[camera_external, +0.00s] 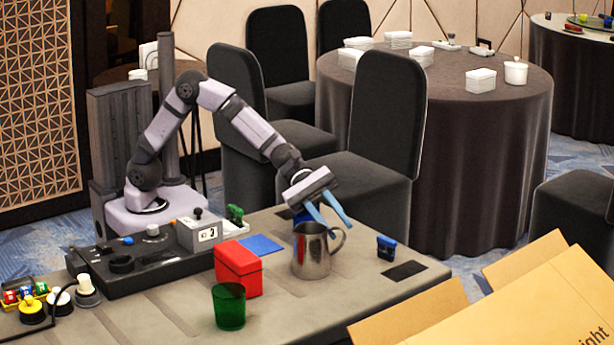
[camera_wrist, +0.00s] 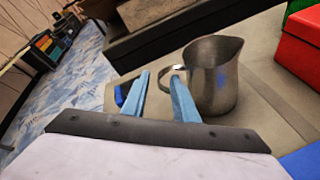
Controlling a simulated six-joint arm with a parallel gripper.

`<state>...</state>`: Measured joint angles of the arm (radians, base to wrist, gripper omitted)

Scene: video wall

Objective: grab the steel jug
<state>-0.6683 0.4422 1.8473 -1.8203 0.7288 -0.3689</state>
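The steel jug (camera_external: 313,254) stands upright on the grey table, with its handle toward the right in the external view. In the wrist view the jug (camera_wrist: 212,75) stands just beyond and right of the fingers, its handle pointing left toward them. My gripper (camera_external: 333,219) has blue fingers and is open and empty, above the table near the jug's rim and handle. In the wrist view my gripper (camera_wrist: 158,78) shows its two fingertips apart, with the handle close to the right fingertip. I cannot tell whether that fingertip touches the handle.
A red box (camera_external: 238,268) and a green cup (camera_external: 229,306) stand left of the jug. A small blue object (camera_external: 386,247) and a black patch (camera_external: 404,271) lie to its right. A blue sheet (camera_external: 262,245) lies behind. An open cardboard box (camera_external: 530,300) is at front right.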

